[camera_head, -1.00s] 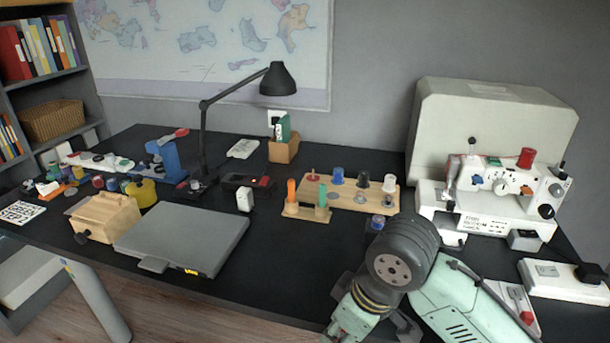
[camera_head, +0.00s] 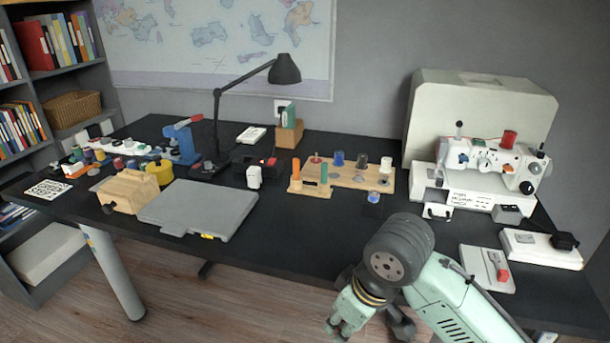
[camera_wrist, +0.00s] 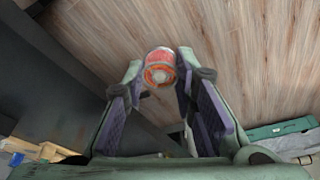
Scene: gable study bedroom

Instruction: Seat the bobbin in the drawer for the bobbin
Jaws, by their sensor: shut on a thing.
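A small round bobbin (camera_wrist: 159,66) with orange-red thread and a pale rim is between my fingertips in the wrist view. My gripper (camera_wrist: 162,82) is shut on it, over the wood floor. In the head view my gripper (camera_head: 343,325) hangs in front of the desk's front edge, at the bottom; the bobbin cannot be made out there. No drawer is clearly open. A wooden box with a round front knob (camera_head: 130,191) stands at the desk's left. A small white front with a dark handle (camera_head: 437,211) is at the sewing machine (camera_head: 480,180). I cannot tell which is the bobbin's drawer.
A grey closed case (camera_head: 198,208) lies on the black desk (camera_head: 290,228). A wooden rack with spools (camera_head: 345,174), a black lamp (camera_head: 285,70) and a white pedal-like block (camera_head: 541,248) stand on it. The desk's front middle is clear.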

